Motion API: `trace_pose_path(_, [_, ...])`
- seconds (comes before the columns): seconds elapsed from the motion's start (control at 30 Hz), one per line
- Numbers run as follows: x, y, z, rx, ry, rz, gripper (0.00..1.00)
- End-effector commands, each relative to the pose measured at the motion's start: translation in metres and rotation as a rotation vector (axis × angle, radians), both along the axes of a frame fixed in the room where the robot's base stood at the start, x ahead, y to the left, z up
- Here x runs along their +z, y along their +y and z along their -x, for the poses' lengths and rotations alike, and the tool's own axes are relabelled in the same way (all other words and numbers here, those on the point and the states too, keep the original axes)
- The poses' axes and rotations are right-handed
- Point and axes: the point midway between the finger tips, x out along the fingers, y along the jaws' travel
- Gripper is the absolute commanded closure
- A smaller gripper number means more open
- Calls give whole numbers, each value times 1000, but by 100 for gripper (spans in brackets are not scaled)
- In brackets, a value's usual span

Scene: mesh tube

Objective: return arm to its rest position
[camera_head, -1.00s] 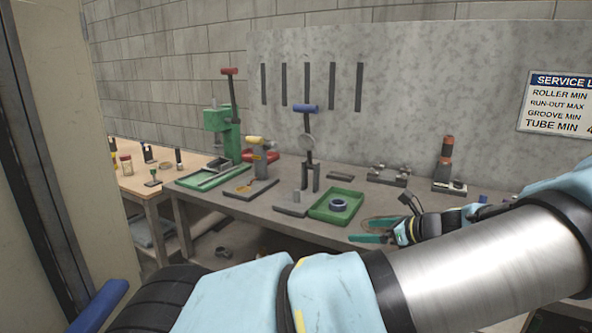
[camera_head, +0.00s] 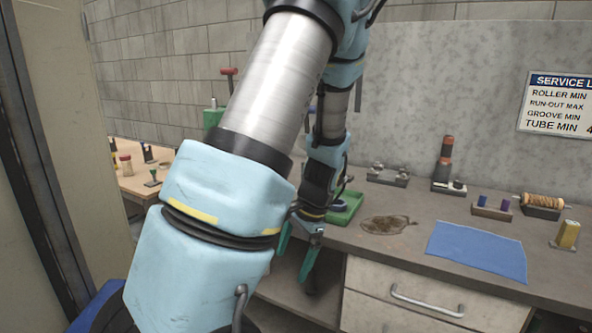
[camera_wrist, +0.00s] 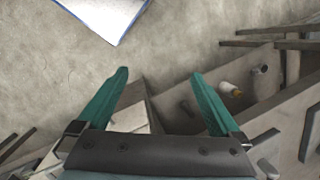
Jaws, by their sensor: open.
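My gripper (camera_head: 296,250) hangs in front of the workbench's front edge in the head view, its green fingers pointing down and spread apart. It holds nothing. In the wrist view my gripper (camera_wrist: 160,100) also shows open, with the two green fingers wide apart and nothing between them touching either one. My blue and silver arm is raised and folded across the middle of the head view. It hides much of the bench's left part.
The workbench (camera_head: 395,262) has a drawer front below. On it are a blue mat (camera_head: 477,250), a green tray (camera_head: 345,208) partly hidden by my arm, a dark stain (camera_head: 388,224), and an orange-black tool (camera_head: 445,160). A second wooden bench (camera_head: 130,178) stands at the left.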

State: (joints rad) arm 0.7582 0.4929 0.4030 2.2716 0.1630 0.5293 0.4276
Motion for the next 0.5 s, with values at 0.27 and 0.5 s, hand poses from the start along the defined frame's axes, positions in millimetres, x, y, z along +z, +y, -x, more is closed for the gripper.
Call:
trace_pose_path(0.27, [49, 35, 33, 497, -126, 237, 0])
trace_pose_path(0.5, [76, 56, 54, 775, -223, 331, 0])
